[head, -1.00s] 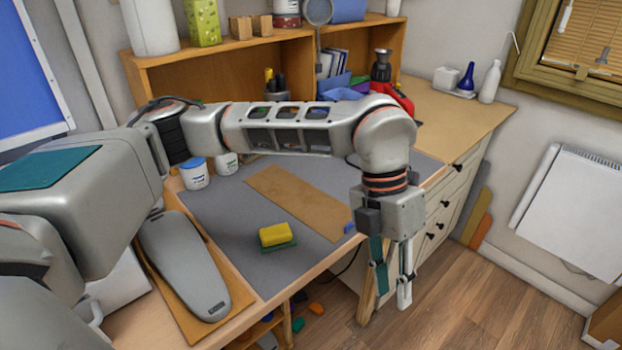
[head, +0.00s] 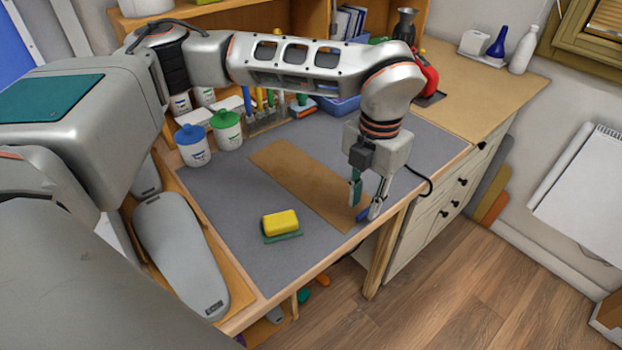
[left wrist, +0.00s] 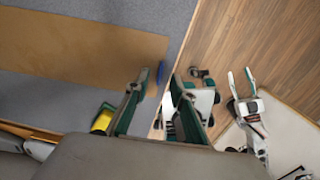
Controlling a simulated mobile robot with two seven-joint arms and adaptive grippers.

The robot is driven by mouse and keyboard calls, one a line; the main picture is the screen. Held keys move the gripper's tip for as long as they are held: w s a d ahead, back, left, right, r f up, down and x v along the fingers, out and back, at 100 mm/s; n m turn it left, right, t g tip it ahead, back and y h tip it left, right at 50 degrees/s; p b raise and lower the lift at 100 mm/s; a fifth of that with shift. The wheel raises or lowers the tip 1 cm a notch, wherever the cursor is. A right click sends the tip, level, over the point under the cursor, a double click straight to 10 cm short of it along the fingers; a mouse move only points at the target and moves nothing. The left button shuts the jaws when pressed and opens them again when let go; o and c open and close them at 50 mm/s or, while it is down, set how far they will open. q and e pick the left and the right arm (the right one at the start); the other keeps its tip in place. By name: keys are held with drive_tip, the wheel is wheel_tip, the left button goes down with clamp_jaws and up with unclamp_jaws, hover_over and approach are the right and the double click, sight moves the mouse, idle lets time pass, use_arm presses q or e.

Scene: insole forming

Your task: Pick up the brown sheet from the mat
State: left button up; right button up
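The brown sheet (head: 300,175) lies flat on the grey mat (head: 215,200), its near right end close to the table's front edge. It also shows in the left wrist view (left wrist: 75,42). My left gripper (head: 365,210) is open and empty, pointing down by that end, with a finger partly in front of the sheet. In the left wrist view its two fingers (left wrist: 158,82) stand apart near the sheet's end corner. Whether they touch the sheet I cannot tell. My right gripper (left wrist: 241,78) shows only in the left wrist view, fingers apart, away from the mat over the floor side.
A small blue item (left wrist: 160,72) lies at the sheet's end. A yellow block on a green pad (head: 281,223) sits left of the sheet. Lidded white jars (head: 227,130) and a tool rack (head: 265,118) stand behind. Grey insole-like forms (head: 180,255) lie at left.

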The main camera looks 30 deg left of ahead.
use_arm(q)
drive_tip(key=shift+f, duration=1.15)
clamp_jaws()
drive_tip(key=shift+r, duration=0.15)
